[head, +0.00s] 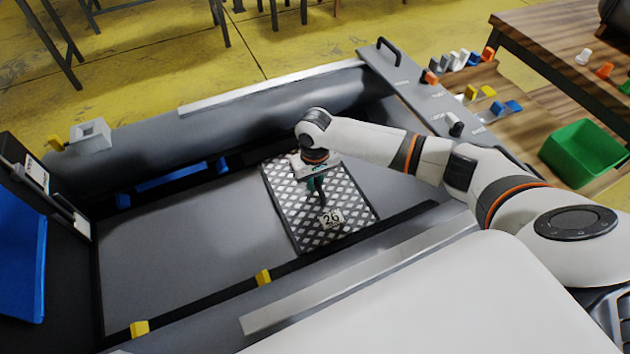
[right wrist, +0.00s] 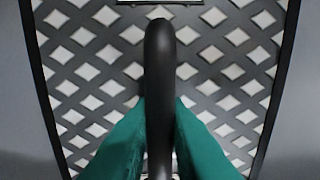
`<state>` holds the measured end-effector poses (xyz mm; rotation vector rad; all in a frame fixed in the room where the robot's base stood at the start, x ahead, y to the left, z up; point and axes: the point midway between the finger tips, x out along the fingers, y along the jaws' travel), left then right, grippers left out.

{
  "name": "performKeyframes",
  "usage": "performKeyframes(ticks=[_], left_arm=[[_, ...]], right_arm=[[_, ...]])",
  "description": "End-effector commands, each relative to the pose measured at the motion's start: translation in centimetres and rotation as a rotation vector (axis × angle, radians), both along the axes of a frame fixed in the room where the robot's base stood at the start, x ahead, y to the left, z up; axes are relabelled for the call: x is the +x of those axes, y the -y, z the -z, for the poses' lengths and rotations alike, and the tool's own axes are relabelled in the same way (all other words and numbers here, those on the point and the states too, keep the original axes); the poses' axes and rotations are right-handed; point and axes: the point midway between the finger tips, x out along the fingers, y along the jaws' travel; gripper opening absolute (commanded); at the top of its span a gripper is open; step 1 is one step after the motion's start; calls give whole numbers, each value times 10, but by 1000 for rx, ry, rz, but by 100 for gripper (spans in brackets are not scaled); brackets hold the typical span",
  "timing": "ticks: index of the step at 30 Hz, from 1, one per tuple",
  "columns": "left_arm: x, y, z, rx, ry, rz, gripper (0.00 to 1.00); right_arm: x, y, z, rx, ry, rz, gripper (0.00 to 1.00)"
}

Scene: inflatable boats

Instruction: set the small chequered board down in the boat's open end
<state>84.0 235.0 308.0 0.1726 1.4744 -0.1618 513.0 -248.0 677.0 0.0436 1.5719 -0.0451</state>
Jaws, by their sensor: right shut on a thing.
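The small chequered board (head: 350,214) is dark with pale diamonds and carries a label reading 26. In the head view it is inside the grey boat (head: 170,240), toward the boat's right end. My right gripper (head: 318,190) is above the board and shut on its dark handle (right wrist: 159,60). In the right wrist view the green fingertips (right wrist: 158,130) press on both sides of the handle, and the board (right wrist: 90,70) fills most of the picture. I cannot tell whether the board rests on the floor or hangs just above it. My left gripper is out of view.
Yellow clips (head: 263,277) and a black strip run along the boat's near side. A grey panel (head: 400,80) with a black handle stands at the right. Beyond it are a wooden table (head: 570,35), small coloured parts and a green bin (head: 585,152). The boat floor left of the board is clear.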

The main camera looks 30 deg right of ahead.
Motion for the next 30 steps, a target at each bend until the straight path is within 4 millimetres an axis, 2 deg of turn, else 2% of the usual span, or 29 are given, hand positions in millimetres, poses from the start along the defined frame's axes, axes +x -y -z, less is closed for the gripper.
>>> performKeyframes(ticks=[9, 10, 13, 23, 26, 30], left_arm=[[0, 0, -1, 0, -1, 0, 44], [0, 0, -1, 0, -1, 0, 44], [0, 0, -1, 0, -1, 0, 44], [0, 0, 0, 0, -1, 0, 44], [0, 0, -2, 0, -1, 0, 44], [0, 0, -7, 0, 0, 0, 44]], right_arm=[[1, 0, 1, 2, 3, 1, 0], [0, 0, 2, 0, 1, 1, 19], [0, 0, 1, 0, 1, 0, 35], [1, 0, -1, 0, 2, 0, 36], [1, 0, -11, 2, 3, 0, 36], [1, 0, -38, 2, 4, -1, 36]])
